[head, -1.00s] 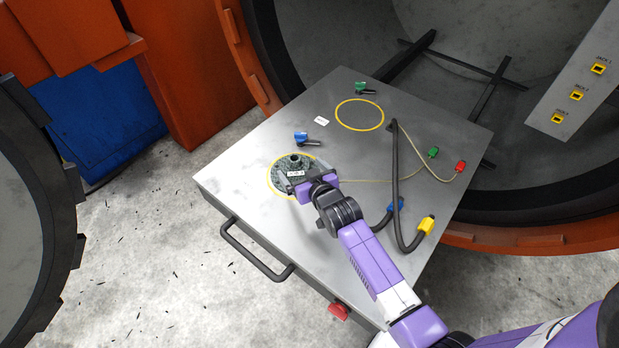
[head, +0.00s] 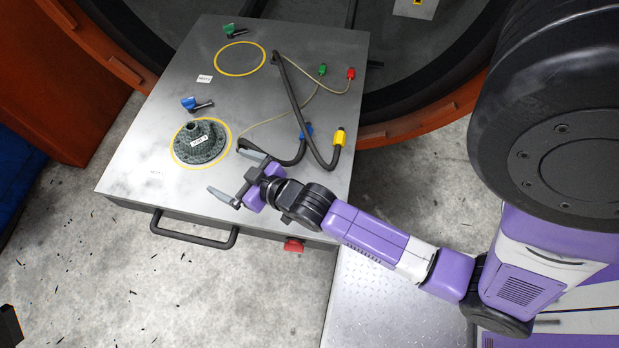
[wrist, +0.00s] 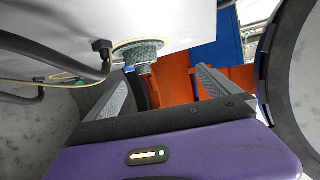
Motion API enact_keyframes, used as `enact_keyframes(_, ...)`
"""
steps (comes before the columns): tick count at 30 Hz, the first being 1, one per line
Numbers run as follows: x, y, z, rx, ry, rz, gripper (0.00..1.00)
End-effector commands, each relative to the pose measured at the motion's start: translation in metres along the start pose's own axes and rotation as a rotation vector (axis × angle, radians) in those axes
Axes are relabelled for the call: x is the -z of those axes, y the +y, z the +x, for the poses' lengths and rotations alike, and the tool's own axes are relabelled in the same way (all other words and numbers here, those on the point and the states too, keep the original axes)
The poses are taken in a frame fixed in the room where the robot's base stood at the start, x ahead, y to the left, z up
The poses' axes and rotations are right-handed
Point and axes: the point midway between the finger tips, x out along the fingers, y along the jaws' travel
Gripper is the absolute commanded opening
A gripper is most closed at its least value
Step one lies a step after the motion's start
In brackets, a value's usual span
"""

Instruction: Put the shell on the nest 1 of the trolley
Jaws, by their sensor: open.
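The shell (head: 200,142) is a dark grey-green, flanged piece with a raised neck and a small white label. It sits upright inside the near yellow ring (head: 175,155) on the trolley (head: 130,175). The shell also shows in the wrist view (wrist: 147,52), beyond my fingers. My gripper (head: 230,172) is open and empty, to the lower right of the shell and apart from it. Its two fingers show spread in the wrist view (wrist: 160,80). The far yellow ring (head: 240,68) is empty. The ring labels are too small to read surely.
A blue-handled clamp (head: 197,104) stands beside the shell, and a green one (head: 234,31) by the far ring. Black hoses and thin cables with coloured plugs (head: 338,137) lie on the trolley's right half. A handle (head: 195,240) and red button (head: 293,246) are on the front edge.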

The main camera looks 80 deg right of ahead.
Motion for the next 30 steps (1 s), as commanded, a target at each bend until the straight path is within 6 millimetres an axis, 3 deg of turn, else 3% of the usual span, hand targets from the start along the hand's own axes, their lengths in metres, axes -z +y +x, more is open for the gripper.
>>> enact_keyframes(1, -0.009, -0.010, -0.027, 0.028, -0.002, -0.011, 1.00)
enact_keyframes(7, -0.011, -0.035, -0.121, 0.125, 0.029, -0.045, 1.00)
enact_keyframes(15, 0.019, -0.047, -0.235, 0.245, 0.067, -0.084, 1.00)
enact_keyframes(21, 0.046, -0.048, -0.281, 0.300, 0.087, -0.101, 1.00)
enact_keyframes(30, 0.056, -0.048, -0.293, 0.314, 0.096, -0.105, 1.00)
